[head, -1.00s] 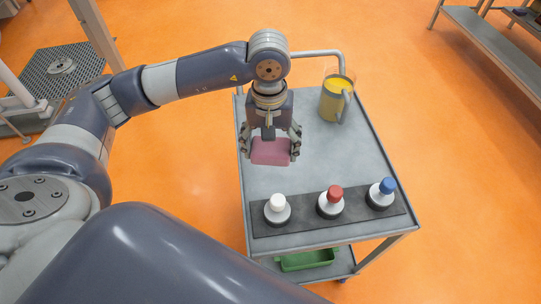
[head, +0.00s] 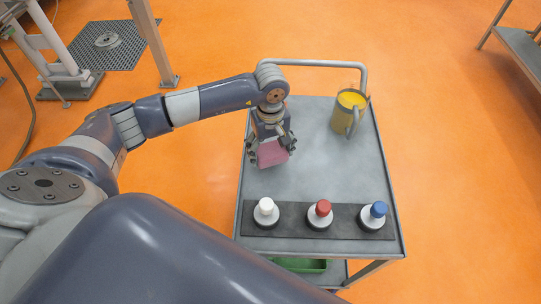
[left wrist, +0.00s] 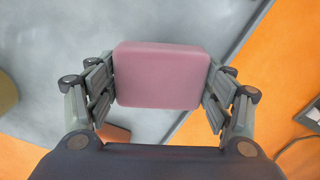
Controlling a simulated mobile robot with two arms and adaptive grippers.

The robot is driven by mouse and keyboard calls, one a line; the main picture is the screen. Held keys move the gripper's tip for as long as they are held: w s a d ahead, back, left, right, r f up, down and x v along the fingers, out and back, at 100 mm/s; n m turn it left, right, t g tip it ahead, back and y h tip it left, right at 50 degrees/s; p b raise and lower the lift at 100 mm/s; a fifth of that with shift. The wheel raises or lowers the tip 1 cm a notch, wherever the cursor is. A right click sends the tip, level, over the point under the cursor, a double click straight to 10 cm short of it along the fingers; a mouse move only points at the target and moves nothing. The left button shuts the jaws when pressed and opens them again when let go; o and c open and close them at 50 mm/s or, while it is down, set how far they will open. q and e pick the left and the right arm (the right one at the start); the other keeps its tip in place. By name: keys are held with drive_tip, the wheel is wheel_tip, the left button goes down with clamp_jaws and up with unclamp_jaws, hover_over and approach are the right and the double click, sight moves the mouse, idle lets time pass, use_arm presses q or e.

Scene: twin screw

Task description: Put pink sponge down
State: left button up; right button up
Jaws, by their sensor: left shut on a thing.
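The pink sponge (head: 272,154) is a rounded block held between the fingers of my left gripper (head: 271,150), over the left part of the grey cart top (head: 320,175). In the left wrist view the sponge (left wrist: 161,76) fills the space between both finger pads, which press on its two sides. I cannot tell for sure whether the sponge touches the cart top. My right gripper does not show in these views.
A jug of yellow liquid (head: 345,113) stands at the back right. The middle of the cart top is clear. A green bin (head: 300,264) sits below.

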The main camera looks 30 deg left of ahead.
sight(271, 158)
use_arm(q)
wheel_tip(271, 158, down, 3)
drive_tip(key=shift+d+f+p, duration=0.1)
drive_tip(key=shift+p, duration=0.35)
drive_tip(key=shift+f, duration=0.3)
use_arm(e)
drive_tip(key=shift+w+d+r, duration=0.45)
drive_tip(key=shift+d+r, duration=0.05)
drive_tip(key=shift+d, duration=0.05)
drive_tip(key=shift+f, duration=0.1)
use_arm(q)
drive_tip(key=shift+f+b, duration=0.2)
drive_tip(key=shift+b, duration=0.1)
drive_tip(key=o, duration=0.9)
drive_tip(key=shift+c, duration=0.2)
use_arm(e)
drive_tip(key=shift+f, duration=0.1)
use_arm(q)
drive_tip(key=shift+r, duration=0.15)
